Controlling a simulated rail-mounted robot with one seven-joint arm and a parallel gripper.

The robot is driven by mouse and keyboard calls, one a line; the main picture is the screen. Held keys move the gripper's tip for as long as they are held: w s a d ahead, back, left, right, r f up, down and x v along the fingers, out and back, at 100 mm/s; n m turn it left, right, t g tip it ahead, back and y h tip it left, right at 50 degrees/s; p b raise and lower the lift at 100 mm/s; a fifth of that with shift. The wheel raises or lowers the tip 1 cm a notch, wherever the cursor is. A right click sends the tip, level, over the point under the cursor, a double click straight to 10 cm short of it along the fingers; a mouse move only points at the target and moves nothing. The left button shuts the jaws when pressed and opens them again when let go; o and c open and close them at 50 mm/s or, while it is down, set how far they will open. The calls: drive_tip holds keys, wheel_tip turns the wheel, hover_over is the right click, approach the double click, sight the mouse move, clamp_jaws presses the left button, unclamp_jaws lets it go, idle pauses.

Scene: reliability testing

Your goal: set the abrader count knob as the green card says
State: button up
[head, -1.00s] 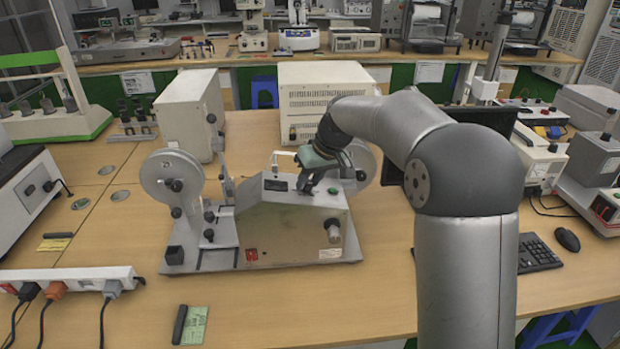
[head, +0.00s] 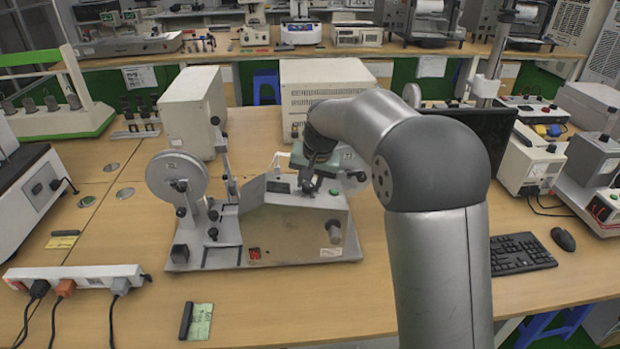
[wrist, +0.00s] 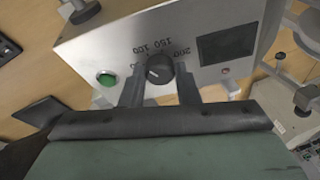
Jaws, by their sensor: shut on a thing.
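The abrader (head: 290,235) is a light grey machine with a sloped top panel, standing on the table. Its black count knob (wrist: 159,69) shows in the wrist view with upside-down numbers around it, 100, 150 and 200 readable. A small pale mark shows on the knob, but its exact setting is hard to read. My gripper (wrist: 160,76) is shut on the knob, one finger on each side. In the head view my gripper (head: 308,186) is over the panel and hides the knob. The green card (head: 199,321) lies at the table's front; its writing is too small to read.
A green button (wrist: 107,78) and a dark display (wrist: 227,47) flank the knob. A reel (head: 177,179) stands left of the abrader. A white power strip (head: 78,276) lies front left. A keyboard (head: 520,253) and a mouse (head: 563,239) lie right of my arm.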

idle(0.4)
drive_tip(key=o, duration=1)
drive_tip(key=shift+c, duration=0.2)
drive_tip(key=shift+r, duration=0.1)
drive_tip(key=v, duration=1.7)
drive_tip(key=shift+r+b, duration=0.2)
drive_tip(key=shift+b, duration=0.15)
drive_tip(key=shift+s, duration=0.1)
